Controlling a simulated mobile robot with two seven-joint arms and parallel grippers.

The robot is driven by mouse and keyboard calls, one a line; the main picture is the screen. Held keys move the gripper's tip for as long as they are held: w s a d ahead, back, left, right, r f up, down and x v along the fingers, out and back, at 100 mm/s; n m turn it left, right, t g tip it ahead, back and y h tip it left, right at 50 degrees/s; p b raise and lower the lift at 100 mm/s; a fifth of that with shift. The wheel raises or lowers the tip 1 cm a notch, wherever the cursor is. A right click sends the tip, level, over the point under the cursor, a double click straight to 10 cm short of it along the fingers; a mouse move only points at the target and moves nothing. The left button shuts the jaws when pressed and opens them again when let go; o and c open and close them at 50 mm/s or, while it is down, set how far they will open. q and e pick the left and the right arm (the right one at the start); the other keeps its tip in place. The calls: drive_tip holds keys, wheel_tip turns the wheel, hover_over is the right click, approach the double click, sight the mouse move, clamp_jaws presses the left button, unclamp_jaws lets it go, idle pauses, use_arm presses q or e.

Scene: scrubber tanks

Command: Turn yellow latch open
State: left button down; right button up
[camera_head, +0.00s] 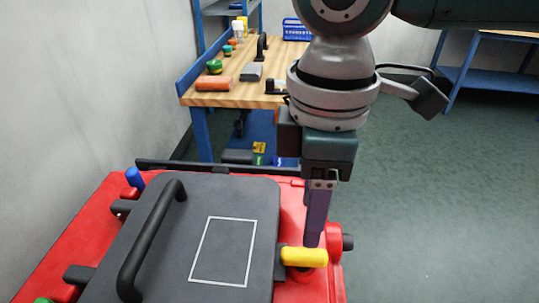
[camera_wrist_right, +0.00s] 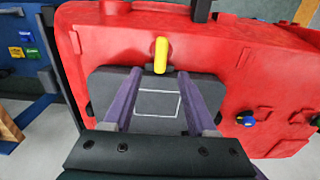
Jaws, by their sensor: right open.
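The yellow latch (camera_head: 304,257) is a short rounded lever at the right edge of the dark grey lid (camera_head: 265,205), on the red scrubber body (camera_head: 82,235). In the head view it lies roughly sideways. My right gripper (camera_head: 313,241) points down just above the latch, with its purple fingers overlapping in this view. In the right wrist view, the open fingers (camera_wrist_right: 158,75) are apart, and the yellow latch (camera_wrist_right: 161,55) shows between and just beyond their tips. I see no grip on it. My left gripper is not in view.
A black handle (camera_head: 150,240) rises from the lid. A blue latch (camera_head: 134,178) stands at the lid's far left, and a green one (camera_head: 43,300) is cut off at the bottom. A wooden workbench (camera_head: 225,98) with several items stands behind. Green floor (camera_head: 440,200) is clear at right.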

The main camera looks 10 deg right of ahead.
sight(305, 253)
wheel_tip(305, 253, down, 8)
drive_tip(key=shift+s+b, duration=0.1)
drive_tip(key=shift+b, duration=0.5)
drive_tip(key=shift+c, duration=0.4)
clamp_jaws()
